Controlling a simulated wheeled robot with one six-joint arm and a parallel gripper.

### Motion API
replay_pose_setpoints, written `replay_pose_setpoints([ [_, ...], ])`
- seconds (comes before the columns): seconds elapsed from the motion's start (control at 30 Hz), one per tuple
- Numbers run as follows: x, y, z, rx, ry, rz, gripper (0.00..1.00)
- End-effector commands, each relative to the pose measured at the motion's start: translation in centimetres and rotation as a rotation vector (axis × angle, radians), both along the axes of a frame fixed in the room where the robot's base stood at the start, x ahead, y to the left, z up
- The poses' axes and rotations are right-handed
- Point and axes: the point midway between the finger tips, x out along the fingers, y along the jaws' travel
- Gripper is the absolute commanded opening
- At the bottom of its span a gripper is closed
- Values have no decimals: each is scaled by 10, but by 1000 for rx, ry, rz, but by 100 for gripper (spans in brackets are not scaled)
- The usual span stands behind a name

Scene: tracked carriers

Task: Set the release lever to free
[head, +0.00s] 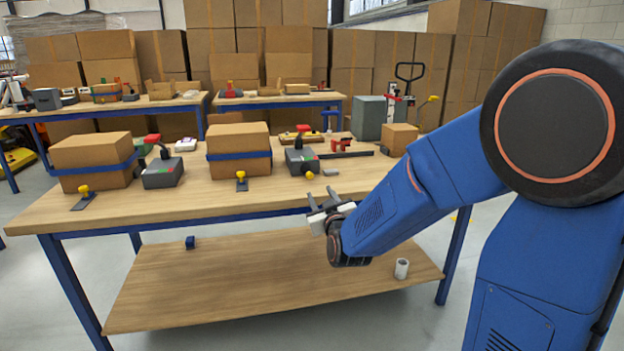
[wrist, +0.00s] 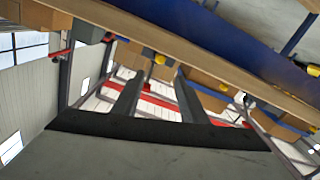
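Two grey lever boxes stand on the workbench (head: 215,200). The left lever box (head: 162,175) has a lever with a dark red knob (head: 153,139) rising from it. My gripper (head: 322,203) is in front of the bench's front edge, below and to the right of the right box, touching neither lever. In the wrist view my gripper (wrist: 157,88) has its two fingers apart with nothing between them.
Blue-strapped cartons (head: 98,178) and (head: 240,165) stand beside the lever boxes. Yellow-knobbed latches (head: 84,192) and (head: 241,180) lie before them. A red clamp-like tool (head: 341,146) and small carton (head: 398,138) are at right. A white roll (head: 402,268) stands on the lower shelf.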

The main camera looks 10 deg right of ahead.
Motion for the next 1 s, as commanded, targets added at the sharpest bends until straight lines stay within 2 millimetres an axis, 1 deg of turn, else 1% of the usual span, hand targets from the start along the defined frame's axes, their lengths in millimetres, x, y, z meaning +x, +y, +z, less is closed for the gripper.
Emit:
replay_pose_setpoints([
  [0.03, 10, -1, 0, 0, 1, -1, 39],
  [0.1, 22, -1, 0, 0, 0, -1, 39],
  [0.6, 109, 0, 0, 0, 0, 0, 39],
  [0.8, 134, 0, 0, 0, 0, 1, 39],
  [1.0, 144, 0, 0, 0, 0, 1, 39],
])
